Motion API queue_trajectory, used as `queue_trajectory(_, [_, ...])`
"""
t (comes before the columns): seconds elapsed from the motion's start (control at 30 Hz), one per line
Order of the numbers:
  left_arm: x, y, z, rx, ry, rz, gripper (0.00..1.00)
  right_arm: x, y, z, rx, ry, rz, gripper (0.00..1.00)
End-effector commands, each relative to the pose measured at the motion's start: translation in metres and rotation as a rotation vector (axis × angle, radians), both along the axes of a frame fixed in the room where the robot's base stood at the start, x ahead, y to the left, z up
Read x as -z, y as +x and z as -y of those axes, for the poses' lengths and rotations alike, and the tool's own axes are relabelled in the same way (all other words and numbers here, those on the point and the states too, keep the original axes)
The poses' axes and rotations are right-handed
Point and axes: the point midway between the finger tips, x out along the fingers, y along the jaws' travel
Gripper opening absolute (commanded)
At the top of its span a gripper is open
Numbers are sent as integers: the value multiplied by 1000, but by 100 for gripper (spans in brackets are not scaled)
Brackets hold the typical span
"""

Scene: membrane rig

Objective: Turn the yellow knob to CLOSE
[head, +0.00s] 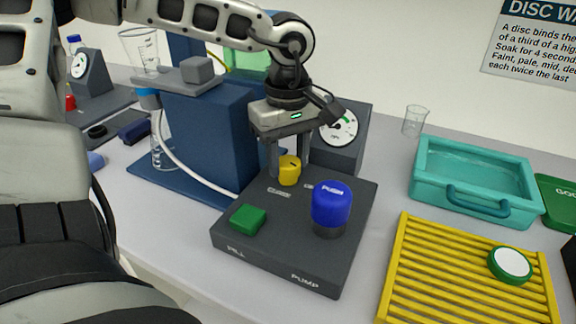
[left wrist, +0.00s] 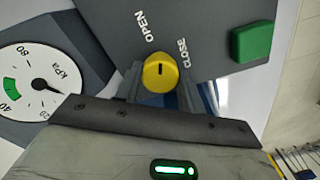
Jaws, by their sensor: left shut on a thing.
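The yellow knob (head: 289,172) stands at the back of the dark grey pump box (head: 262,267). My left gripper (head: 289,172) comes down on it from above, with a finger on either side, shut on the knob. In the left wrist view the yellow knob (left wrist: 160,76) shows between the fingers, with a short dark mark on its top. The mark lies upright in that picture, between the OPEN label (left wrist: 141,27) at upper left and the CLOSE label (left wrist: 184,54) at right, on neither word. The right gripper is not in view.
A blue PUSH button (head: 332,204) and a green button (head: 248,219) are on the box. A pressure gauge (head: 340,128) stands behind. A blue stand (head: 205,135) with a white tube is at left, a yellow rack (head: 420,260) and teal tray (head: 428,183) at right.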

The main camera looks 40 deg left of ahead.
Motion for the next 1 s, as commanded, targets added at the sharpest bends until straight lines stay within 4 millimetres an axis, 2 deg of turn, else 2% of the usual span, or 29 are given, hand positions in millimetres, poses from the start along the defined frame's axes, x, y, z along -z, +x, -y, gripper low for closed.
queue_trajectory(0.07, [3,1,0,74,2,3,16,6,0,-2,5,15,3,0])
queue_trajectory(1.0, [0,1,0,946,1,2,16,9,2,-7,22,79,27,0])
